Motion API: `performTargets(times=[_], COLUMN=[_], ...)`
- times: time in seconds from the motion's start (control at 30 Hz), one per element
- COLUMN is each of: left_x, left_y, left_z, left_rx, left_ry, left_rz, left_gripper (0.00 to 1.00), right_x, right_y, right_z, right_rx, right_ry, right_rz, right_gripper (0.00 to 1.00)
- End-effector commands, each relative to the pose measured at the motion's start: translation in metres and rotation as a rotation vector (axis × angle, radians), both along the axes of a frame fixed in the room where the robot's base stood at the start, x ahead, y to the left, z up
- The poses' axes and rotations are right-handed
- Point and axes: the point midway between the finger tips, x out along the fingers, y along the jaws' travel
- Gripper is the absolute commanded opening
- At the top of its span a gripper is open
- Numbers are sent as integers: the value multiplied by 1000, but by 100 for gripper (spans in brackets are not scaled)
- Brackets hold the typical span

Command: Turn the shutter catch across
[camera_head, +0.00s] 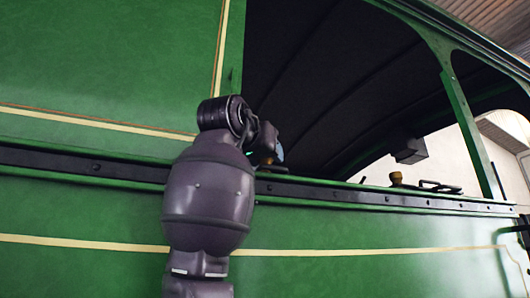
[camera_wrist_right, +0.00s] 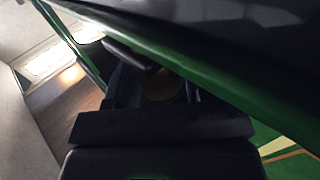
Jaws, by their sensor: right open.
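My right gripper (camera_head: 268,148) is at the lower left corner of the tram's dark window opening, just above the black sill rail. Its wrist and forearm hide most of it and part of that corner. A small yellow-brown part shows beside the fingers, too small to name. In the right wrist view the gripper (camera_wrist_right: 158,95) is open and mostly in shadow, with a dim brownish round shape between the fingers. I cannot make out the shutter catch for certain in either view; it may be hidden by the gripper. My left gripper is out of view.
The green tram side (camera_head: 90,60) fills the left. A black riveted rail (camera_head: 400,197) runs under the window. Farther right are a brass knob (camera_head: 396,178), a dark handle (camera_head: 440,187) and a green pillar (camera_head: 470,130). The window opening is free above the gripper.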

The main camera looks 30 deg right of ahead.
Motion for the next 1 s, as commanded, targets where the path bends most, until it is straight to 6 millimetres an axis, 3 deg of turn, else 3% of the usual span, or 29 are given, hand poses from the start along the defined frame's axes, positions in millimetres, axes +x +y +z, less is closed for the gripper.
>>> performTargets(times=[0.3, 0.5, 1.0], left_x=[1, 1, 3], left_y=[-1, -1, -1], left_z=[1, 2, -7], left_rx=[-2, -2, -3], left_ry=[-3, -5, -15], left_rz=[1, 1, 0], left_gripper=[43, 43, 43], right_x=[1, 1, -1], right_y=[-1, -1, -1], right_z=[0, 0, -1], right_rx=[-1, -1, 1], right_ry=[1, 1, -5], right_rz=[1, 1, 149], right_gripper=[47, 16, 16])
